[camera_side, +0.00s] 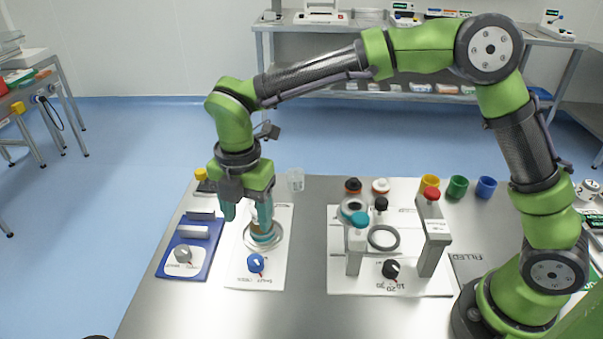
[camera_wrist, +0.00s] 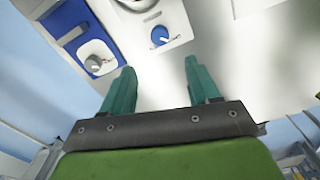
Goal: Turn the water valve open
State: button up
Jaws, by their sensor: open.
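No part carries a label I can read as the water valve, so I cannot tell which knob it is. A blue knob with a red pointer (camera_side: 255,263) sits on a white plate (camera_side: 273,277), in front of a round ringed fitting (camera_side: 277,238). The blue knob also shows in the wrist view (camera_wrist: 159,36). On the right, metal posts carry a teal cap (camera_side: 360,219) and a red cap (camera_side: 431,194). My gripper (camera_side: 247,214) is open and points down over the white plate, behind the blue knob. Its teal fingers (camera_wrist: 160,70) hold nothing and partly hide the fitting.
A blue panel (camera_side: 206,258) with a grey knob (camera_side: 183,255) is left of the white plate. A black knob (camera_side: 391,268) and ring (camera_side: 384,238) are among the posts. Yellow, green and blue cups (camera_side: 486,187) stand at the back right. Bare table lies between the plates.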

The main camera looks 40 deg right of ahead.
aim_at(254, 260)
notch_tip(254, 260, down, 12)
jog(key=shift+f, duration=0.1)
dwell(0.4)
jog(key=c, duration=1)
jog(key=shift+c, duration=0.2)
